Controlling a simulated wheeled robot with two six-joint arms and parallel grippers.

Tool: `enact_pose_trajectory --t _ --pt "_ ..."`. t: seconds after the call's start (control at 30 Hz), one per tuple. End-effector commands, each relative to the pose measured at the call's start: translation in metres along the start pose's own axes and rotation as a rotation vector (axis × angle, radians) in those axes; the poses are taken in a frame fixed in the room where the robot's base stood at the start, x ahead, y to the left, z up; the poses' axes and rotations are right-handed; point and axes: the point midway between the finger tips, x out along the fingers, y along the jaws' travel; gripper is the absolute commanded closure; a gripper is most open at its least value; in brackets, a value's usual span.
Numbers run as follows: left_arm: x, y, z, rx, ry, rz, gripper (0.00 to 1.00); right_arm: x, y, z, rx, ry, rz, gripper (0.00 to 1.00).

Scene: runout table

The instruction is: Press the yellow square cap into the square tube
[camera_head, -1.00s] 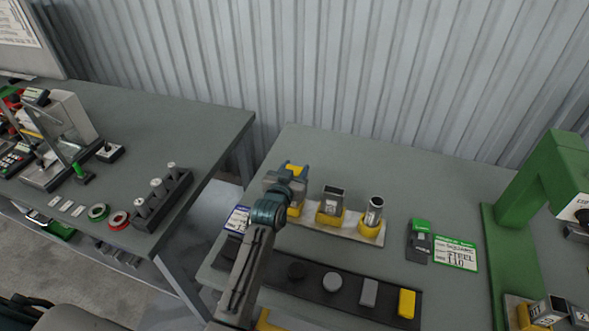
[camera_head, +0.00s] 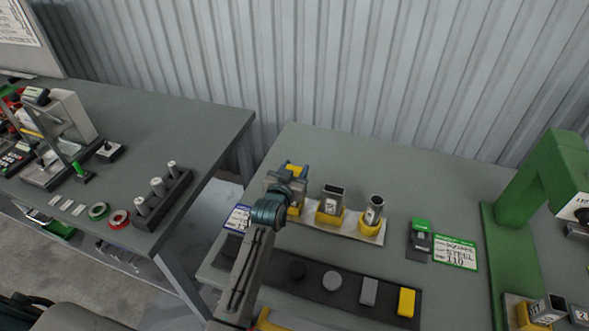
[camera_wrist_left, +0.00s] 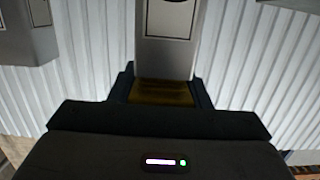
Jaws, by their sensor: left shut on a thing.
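My left gripper (camera_head: 291,178) is shut on the yellow square cap (camera_head: 294,168) above the leftmost yellow holder (camera_head: 295,210) at the back of the table. In the left wrist view the yellow cap (camera_wrist_left: 162,93) lies between the dark fingers, directly at the end of a grey square tube (camera_wrist_left: 166,55). The cap and tube look in line; how deep the cap sits cannot be told. In the head view my gripper hides most of that tube. My right gripper is not in view.
A square tube (camera_head: 331,197) and a round tube (camera_head: 374,209) stand in yellow holders to the right. In front, a dark strip (camera_head: 318,283) carries black and grey caps and a yellow block (camera_head: 406,302). A green press (camera_head: 512,230) stands at right.

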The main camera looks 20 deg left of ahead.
Motion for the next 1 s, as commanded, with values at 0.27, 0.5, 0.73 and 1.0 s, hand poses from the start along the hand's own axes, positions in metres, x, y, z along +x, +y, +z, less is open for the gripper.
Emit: enact_pose_trajectory --t 0.27,0.5,0.73,1.0 --pt "0.001 0.000 0.008 0.000 0.000 0.000 0.79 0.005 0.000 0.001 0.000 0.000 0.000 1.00" --pt "0.001 0.000 0.007 0.000 0.000 0.000 0.31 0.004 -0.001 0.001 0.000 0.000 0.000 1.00" --pt "-0.001 0.000 0.008 0.000 0.000 0.000 0.31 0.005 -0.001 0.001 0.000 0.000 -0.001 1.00" --pt "-0.036 0.000 0.012 -0.001 0.001 -0.001 0.31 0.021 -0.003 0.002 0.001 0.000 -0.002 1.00"
